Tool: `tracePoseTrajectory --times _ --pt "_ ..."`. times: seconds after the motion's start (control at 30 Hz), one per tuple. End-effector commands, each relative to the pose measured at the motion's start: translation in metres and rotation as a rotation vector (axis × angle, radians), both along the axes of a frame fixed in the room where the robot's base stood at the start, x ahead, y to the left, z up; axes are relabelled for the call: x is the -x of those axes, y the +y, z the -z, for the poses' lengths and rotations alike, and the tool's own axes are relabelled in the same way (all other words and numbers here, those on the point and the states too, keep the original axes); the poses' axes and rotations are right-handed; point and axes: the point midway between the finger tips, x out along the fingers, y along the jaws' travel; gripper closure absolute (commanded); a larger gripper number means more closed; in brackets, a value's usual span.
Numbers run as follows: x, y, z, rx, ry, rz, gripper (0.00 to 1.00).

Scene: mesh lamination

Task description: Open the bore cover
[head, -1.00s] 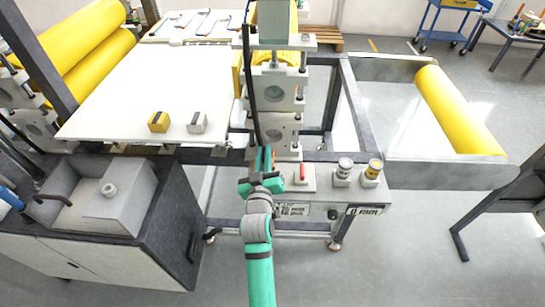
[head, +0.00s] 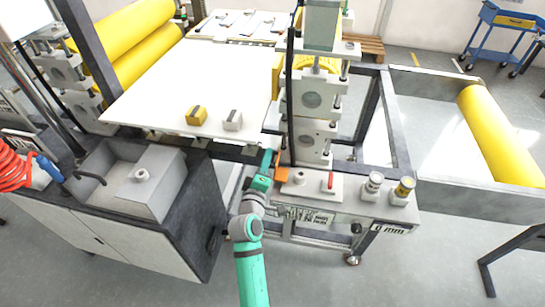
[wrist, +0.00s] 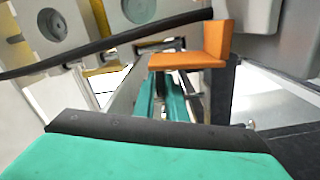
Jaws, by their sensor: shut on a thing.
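An orange angled piece (head: 281,174), which may be the bore cover or its handle, shows at the lower front of the white roller stand. In the wrist view the orange piece (wrist: 190,60) has a flat plate and an upright end. My gripper (head: 268,158) is at the orange piece's left side in the head view. In the wrist view the teal fingers (wrist: 163,92) are close together under the flat plate and look shut on it. The exact contact is hidden. Bearing blocks with round grey discs (head: 305,141) stand behind.
A dark hose (wrist: 110,42) crosses the wrist view in front of the blocks. A red lever (head: 331,181) and two knobs (head: 373,183) sit on the panel to the right. The white table (head: 180,90) with two small blocks lies to the left. A grey cabinet (head: 150,235) stands at lower left.

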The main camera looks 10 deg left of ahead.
Motion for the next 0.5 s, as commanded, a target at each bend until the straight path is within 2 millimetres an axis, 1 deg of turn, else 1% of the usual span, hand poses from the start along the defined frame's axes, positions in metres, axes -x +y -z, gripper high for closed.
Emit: tracePoseTrajectory --times 0.03,0.1,0.3,0.5 --pt "0.0006 0.0028 0.0052 0.021 0.007 -0.001 1.00" --pt "0.0006 0.0050 0.0070 0.051 0.006 -0.001 1.00" --pt "0.0005 0.0089 0.0107 0.104 0.006 0.000 1.00" --pt "0.0004 0.0096 0.0121 0.122 0.006 0.001 1.00"
